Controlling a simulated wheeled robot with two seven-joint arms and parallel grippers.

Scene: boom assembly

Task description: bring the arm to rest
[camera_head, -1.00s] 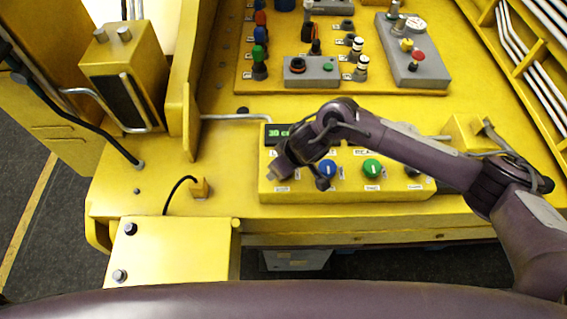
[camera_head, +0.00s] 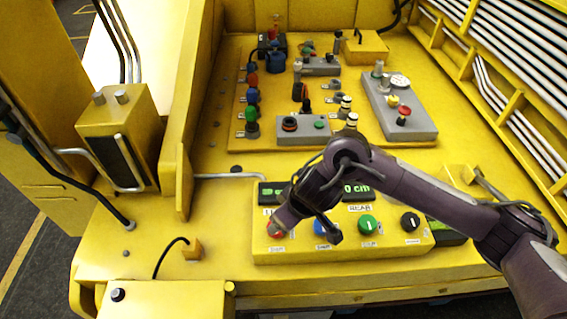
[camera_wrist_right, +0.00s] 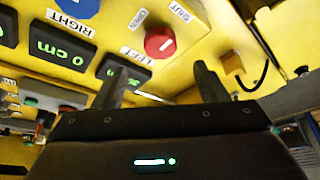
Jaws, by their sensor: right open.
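My right arm reaches in from the right in the head view, bent over the yellow control box (camera_head: 345,249). Its gripper (camera_head: 283,222) hangs over the box's left end, close to the red knob (camera_head: 277,234). In the right wrist view the two fingers (camera_wrist_right: 164,78) are spread with nothing between them. There the red knob (camera_wrist_right: 160,42), labelled LEFT, shows beyond the fingertips, and I see a gap. A blue knob (camera_head: 322,227), green knob (camera_head: 367,224) and black knob (camera_head: 410,222) sit further right. My left gripper is not in view.
A display (camera_head: 357,189) on the box reads "0 cm". Behind it stand a grey box with a red button (camera_head: 420,128) and a board with several plugs (camera_head: 252,112). A yellow post (camera_head: 178,180) rises at left. A thin black cable (camera_head: 165,258) curves up left of the box.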

